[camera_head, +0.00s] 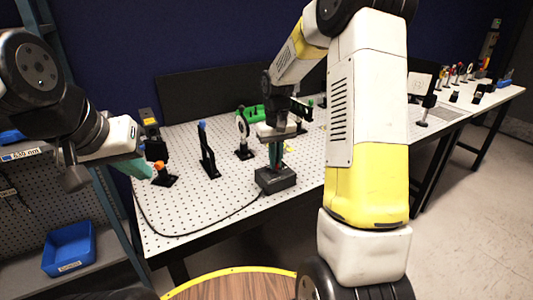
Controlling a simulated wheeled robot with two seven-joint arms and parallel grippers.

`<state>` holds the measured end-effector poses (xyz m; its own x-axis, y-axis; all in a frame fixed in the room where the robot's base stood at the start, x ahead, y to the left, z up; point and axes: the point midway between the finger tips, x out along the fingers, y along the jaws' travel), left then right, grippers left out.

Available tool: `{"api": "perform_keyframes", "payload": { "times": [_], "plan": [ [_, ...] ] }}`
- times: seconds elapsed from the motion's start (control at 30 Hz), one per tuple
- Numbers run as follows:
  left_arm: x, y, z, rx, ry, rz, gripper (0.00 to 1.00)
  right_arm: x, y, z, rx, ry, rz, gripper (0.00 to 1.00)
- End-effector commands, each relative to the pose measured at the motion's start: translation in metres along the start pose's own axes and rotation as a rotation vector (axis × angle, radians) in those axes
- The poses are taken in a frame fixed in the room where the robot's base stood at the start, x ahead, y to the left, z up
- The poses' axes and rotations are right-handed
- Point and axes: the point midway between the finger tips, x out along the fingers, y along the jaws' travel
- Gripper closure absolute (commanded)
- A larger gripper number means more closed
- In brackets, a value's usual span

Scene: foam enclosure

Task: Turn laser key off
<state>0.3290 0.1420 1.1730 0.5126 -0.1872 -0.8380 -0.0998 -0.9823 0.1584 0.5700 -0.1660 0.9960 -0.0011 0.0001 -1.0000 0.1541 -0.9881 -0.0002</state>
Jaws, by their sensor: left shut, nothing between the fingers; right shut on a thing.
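A small black laser box (277,181) with a dark cable sits at the front of the white perforated table. My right gripper (276,163) points straight down over the box's top. Its teal fingers are shut on the laser key, which they mostly hide, so the key's angle cannot be told. My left gripper (140,168) is at the left with its teal fingers shut and empty, away from the box and near an orange-topped mount.
Optical mounts stand on the perforated table (225,205): a blue-topped post (207,150), a round lens mount (243,133) and an orange-topped mount (163,173). A blue bin (70,248) is on the left shelf. A round wooden surface (235,286) is at the front.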

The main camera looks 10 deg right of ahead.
Motion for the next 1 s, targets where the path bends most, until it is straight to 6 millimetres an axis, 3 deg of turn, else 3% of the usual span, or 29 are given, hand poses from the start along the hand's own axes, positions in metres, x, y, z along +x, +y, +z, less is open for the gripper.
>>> {"api": "perform_keyframes", "payload": {
  "times": [0.4,0.97,1.0],
  "plan": [
    [0.0,0.0,0.0,0.0,0.0,0.0,1.0,-0.0015,0.0002,-0.0012,-0.185,0.004,0.001,1.0],
    [0.0,0.0,0.0,0.0,0.0,0.0,1.0,-0.0017,0.0002,-0.0015,-0.21,0.005,0.001,1.0],
    [0.0,0.0,0.0,0.0,0.0,0.0,1.0,-0.0017,0.0003,-0.0015,-0.21,0.005,0.002,0.84]
  ]
}}
